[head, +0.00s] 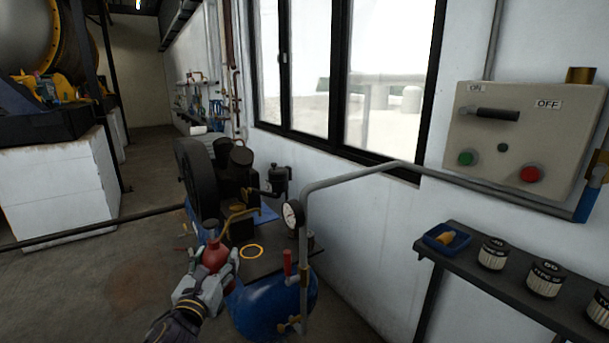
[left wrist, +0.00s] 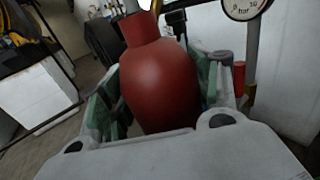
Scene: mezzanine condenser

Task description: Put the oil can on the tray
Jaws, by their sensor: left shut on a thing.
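The oil can (head: 216,254) is red with a rounded body and a narrow neck. My left gripper (head: 212,270) is shut on it and holds it roughly upright, left of the compressor's dark plate. In the left wrist view the can (left wrist: 158,85) sits between the two fingers of my left gripper (left wrist: 160,95), and its top runs out of the picture. A small blue tray (head: 431,241) lies on the dark shelf at right, with a small yellow-orange thing in it. A yellow ring (head: 252,252) lies on the compressor's dark plate. My right gripper is not in view.
The blue compressor tank (head: 263,308) stands close by. A grey pipe (head: 303,255) with a pressure gauge (head: 292,214) and a red-handled valve (head: 288,263) rises before it. Several labelled cans stand on the shelf (head: 467,258). A switch box (head: 523,140) hangs above. Floor at left is clear.

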